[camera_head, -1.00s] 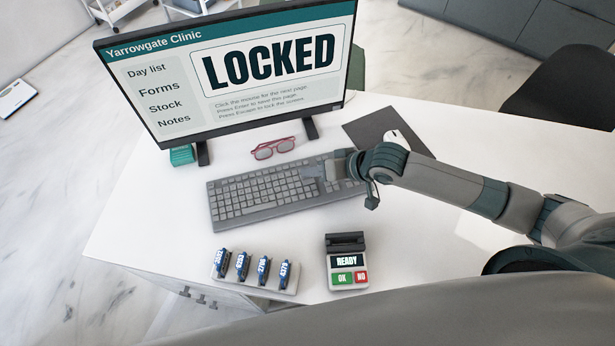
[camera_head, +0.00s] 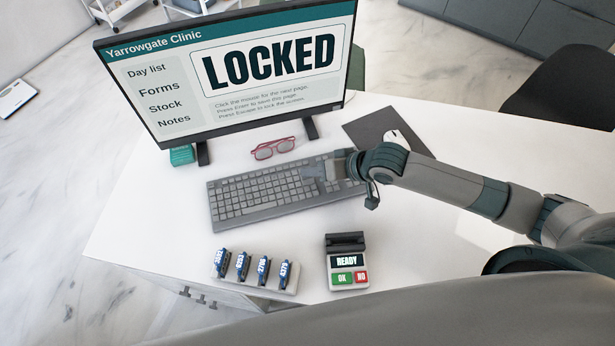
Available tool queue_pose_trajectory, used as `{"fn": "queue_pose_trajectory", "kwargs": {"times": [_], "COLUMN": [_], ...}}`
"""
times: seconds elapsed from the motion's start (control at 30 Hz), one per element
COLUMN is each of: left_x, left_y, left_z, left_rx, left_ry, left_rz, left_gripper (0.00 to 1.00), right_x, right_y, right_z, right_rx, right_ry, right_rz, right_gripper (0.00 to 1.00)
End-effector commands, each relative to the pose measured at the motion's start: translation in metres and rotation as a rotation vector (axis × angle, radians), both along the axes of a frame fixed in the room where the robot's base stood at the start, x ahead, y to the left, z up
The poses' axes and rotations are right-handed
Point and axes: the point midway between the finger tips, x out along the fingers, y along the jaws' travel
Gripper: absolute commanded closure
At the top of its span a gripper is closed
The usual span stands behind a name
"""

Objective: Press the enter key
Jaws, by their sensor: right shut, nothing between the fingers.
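A grey keyboard (camera_head: 255,190) lies on the white desk below the monitor. My right gripper (camera_head: 312,172) is shut and empty over the right part of the keyboard. The gripper covers keys there, so I cannot make out the enter key or tell whether the fingertips touch a key. The monitor (camera_head: 172,113) shows a clinic page with the word LOCKED and small lines about mouse, Enter and Escape. My left gripper is not in view.
Red glasses (camera_head: 273,148) lie behind the keyboard. A white mouse (camera_head: 396,139) rests on a dark mat (camera_head: 372,128) at the right. A card terminal (camera_head: 347,262) reading READY and a rack of several blue tags (camera_head: 254,270) stand in front. The desk's left part is clear.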

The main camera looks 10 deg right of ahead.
Motion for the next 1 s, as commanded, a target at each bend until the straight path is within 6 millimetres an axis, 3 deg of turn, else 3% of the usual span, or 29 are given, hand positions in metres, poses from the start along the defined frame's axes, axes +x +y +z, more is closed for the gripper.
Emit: {"fn": "queue_pose_trajectory", "kwargs": {"times": [1.0], "left_x": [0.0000], "left_y": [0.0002], "left_z": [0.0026], "left_rx": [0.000], "left_ry": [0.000], "left_rz": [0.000], "left_gripper": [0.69], "right_x": [-0.0001], "right_y": [0.0001], "right_z": [-0.0091], "right_rx": [0.000], "right_ry": [0.000], "right_rz": [0.000], "right_gripper": [1.00]}}
